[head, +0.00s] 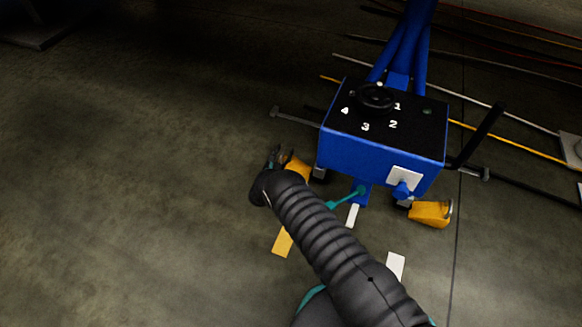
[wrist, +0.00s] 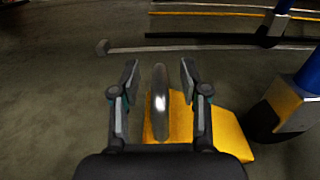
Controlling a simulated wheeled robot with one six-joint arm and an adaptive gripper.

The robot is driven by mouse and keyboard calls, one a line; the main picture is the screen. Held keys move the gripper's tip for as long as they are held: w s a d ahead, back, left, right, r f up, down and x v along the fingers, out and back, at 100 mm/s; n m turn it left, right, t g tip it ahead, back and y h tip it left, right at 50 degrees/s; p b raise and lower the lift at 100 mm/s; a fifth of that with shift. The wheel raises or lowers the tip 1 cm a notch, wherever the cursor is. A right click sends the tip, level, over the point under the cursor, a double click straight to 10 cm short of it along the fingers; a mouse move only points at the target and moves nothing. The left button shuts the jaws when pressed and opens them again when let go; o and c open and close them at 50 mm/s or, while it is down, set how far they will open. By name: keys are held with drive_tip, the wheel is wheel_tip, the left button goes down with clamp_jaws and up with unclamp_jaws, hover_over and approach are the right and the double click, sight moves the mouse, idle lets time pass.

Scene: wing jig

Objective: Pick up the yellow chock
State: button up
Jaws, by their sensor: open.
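A yellow chock (head: 297,167) lies on the floor at the left foot of the blue stand, partly hidden by my arm in the head view. In the wrist view this chock (wrist: 225,140) sits ahead and to the right, with a thin grey upright ring or handle (wrist: 160,105) at its left side. My gripper (wrist: 160,75) is open, one finger on each side of the grey handle, with gaps to both. In the head view my gripper (head: 276,157) is small and dark beside the chock. A second yellow chock (head: 430,213) lies at the stand's right foot.
The blue stand's box (head: 382,135) has a black top with a dial and numbers. A dark wheel (wrist: 285,112) stands close right of the chock. A grey bar (wrist: 200,47) runs beyond it. Yellow and white floor strips (head: 282,241) lie nearby.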

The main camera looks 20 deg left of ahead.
drive_tip(key=shift+c, duration=0.2)
clamp_jaws()
drive_tip(key=shift+r, duration=0.15)
